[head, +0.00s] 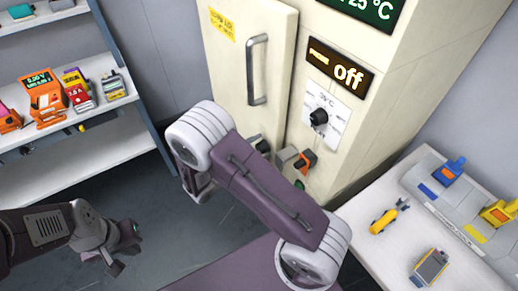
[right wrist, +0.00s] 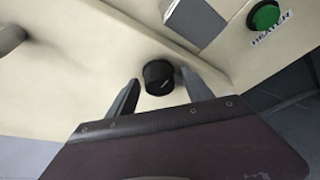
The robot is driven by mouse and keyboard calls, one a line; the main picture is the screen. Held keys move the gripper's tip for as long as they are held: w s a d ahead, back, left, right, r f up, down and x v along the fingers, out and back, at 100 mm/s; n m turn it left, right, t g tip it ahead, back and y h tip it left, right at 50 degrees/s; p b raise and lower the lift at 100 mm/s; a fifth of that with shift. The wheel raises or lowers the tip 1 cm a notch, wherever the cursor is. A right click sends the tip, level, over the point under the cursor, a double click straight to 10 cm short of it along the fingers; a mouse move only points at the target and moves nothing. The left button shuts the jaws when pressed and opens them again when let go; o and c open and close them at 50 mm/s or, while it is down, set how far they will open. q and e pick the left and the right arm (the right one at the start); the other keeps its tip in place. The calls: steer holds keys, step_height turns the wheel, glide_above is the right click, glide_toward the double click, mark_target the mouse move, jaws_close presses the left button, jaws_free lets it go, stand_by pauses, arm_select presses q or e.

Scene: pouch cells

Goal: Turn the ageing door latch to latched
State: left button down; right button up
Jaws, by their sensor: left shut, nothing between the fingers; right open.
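The ageing door latch looks like a black round knob (right wrist: 158,77) low on the cream cabinet door. In the right wrist view it sits ahead of my open right gripper (right wrist: 160,95), between the lines of its two fingers, with gaps on both sides. A short pale mark shows on the knob; I cannot tell whether it reads latched. In the head view the knob (head: 262,145) is partly visible just above my right arm, which hides the right gripper. The cabinet door (head: 235,80) looks closed. My left gripper (head: 122,262) is shut and empty, low at the left.
A grey block (head: 287,154) and orange knob (head: 306,159) sit right of the latch. A green HEATER button (right wrist: 266,15) is close by. A long door handle (head: 257,70) is above. Shelves (head: 85,155) stand left and a table (head: 385,255) with small devices right.

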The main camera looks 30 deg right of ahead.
steer(key=shift+a, duration=0.1)
jaws_close()
steer(key=shift+r, duration=0.1)
